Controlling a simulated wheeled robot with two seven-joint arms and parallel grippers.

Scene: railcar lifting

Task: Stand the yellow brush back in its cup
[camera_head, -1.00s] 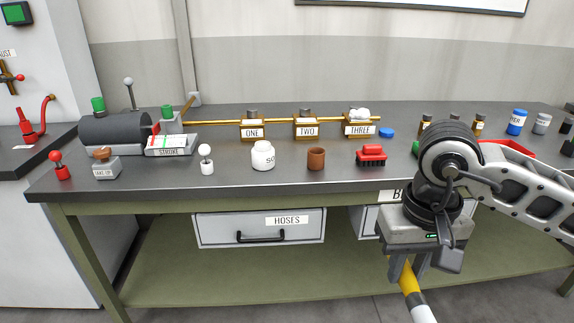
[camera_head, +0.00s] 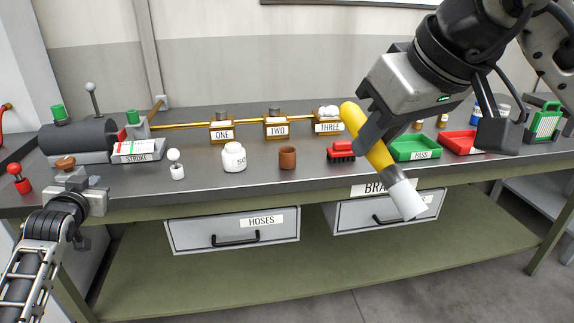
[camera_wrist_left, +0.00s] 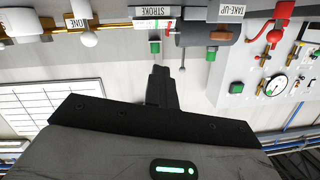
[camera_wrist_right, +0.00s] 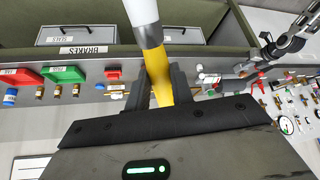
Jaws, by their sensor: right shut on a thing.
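The yellow brush (camera_head: 378,150) is in my right gripper (camera_head: 372,112), raised in front of the bench edge. It is tilted, its rounded yellow end up and left, its pale grey-white end down and right. In the right wrist view the brush (camera_wrist_right: 157,85) passes between the two fingers (camera_wrist_right: 160,88), which are shut on it. A small brown cup (camera_head: 287,158) stands upright on the bench, left of the brush; its inside is hardly visible. My left gripper (camera_head: 70,178) is over the bench's front left; its fingers (camera_wrist_left: 160,85) look closed together with nothing between them.
A white jar (camera_head: 234,157) stands left of the cup and a red block-like item (camera_head: 341,151) right of it. Behind runs a brass pipe with labelled blocks ONE, TWO, THREE (camera_head: 328,126). Green (camera_head: 415,148) and red (camera_head: 459,142) trays lie to the right. A white-knobbed lever (camera_head: 175,165) stands left.

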